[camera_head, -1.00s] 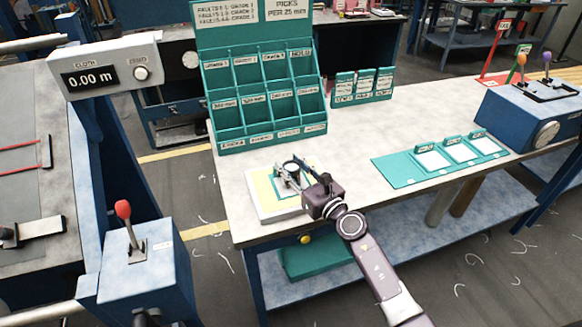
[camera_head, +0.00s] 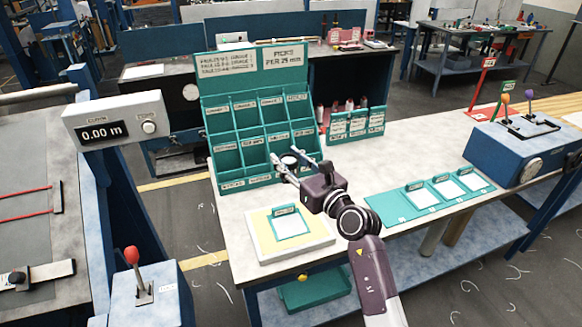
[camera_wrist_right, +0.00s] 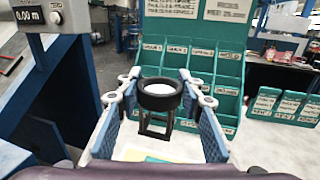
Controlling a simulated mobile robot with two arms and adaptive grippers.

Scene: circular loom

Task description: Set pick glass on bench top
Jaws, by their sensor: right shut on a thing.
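The pick glass (camera_head: 289,161) is a small black ring-topped magnifier. In the right wrist view it shows as a round black lens (camera_wrist_right: 160,93) on a thin open frame. My right gripper (camera_head: 290,163) is shut on it and holds it upright, apparently above the bench top (camera_head: 350,190), in front of the teal rack (camera_head: 262,120). In the right wrist view the two blue-padded fingers flank it on the left and right. Its lower frame is partly hidden in the head view. My left gripper is not in view.
A pale board (camera_head: 292,246) with a yellow sheet and teal-framed card lies at the bench's front left. A teal strip with white cards (camera_head: 430,198) and a blue lever box (camera_head: 520,150) are to the right. Bare bench lies between board and strip.

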